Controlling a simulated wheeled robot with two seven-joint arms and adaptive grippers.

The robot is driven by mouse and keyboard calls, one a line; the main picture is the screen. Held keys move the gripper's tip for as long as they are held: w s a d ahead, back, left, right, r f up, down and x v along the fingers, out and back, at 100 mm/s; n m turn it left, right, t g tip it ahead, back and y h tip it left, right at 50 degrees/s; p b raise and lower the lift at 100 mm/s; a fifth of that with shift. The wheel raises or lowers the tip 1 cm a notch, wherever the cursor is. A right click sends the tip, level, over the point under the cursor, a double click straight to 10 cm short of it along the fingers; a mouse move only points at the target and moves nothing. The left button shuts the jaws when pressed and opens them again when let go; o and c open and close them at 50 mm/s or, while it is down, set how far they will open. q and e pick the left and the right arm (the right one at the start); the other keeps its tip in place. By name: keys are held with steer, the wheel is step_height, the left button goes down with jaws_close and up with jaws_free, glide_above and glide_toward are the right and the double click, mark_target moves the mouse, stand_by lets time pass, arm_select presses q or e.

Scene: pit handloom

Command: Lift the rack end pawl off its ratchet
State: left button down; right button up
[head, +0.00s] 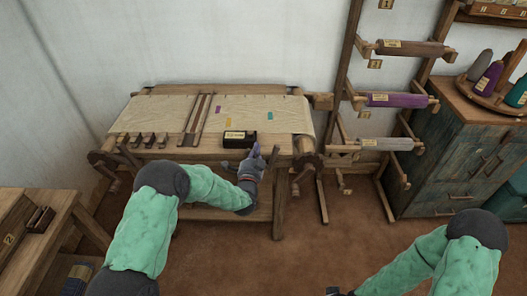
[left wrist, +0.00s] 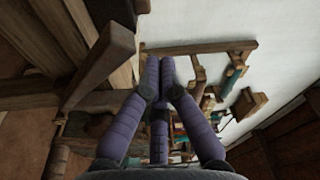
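The loom (head: 165,110) stands against the wall. The pawl is too small to tell apart in the head view. My left gripper (head: 264,152) is at the loom's front, a little left of that wheel. In the left wrist view its purple fingers (left wrist: 160,68) come together at the tips with nothing visible between them. A tapered brown wooden lever (left wrist: 100,60) lies left of the fingers; I cannot tell whether it is the pawl. Only a bit of my right gripper (head: 334,291) shows.
A dark labelled box (head: 239,140) sits on the loom close to my left gripper. A wooden rack (head: 346,75) with several rolls stands to the right, then a teal cabinet (head: 450,150) with cones. A bench (head: 50,205) is at left. The floor in front is partly clear.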

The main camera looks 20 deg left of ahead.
arm_select(q)
steer(key=shift+s+a+f+b, duration=0.25)
steer(key=shift+a+f+b, duration=0.2)
steer(key=shift+a, duration=0.35)
arm_select(e)
steer(key=shift+f, duration=0.55)
arm_select(q)
steer(key=shift+a, duration=0.1)
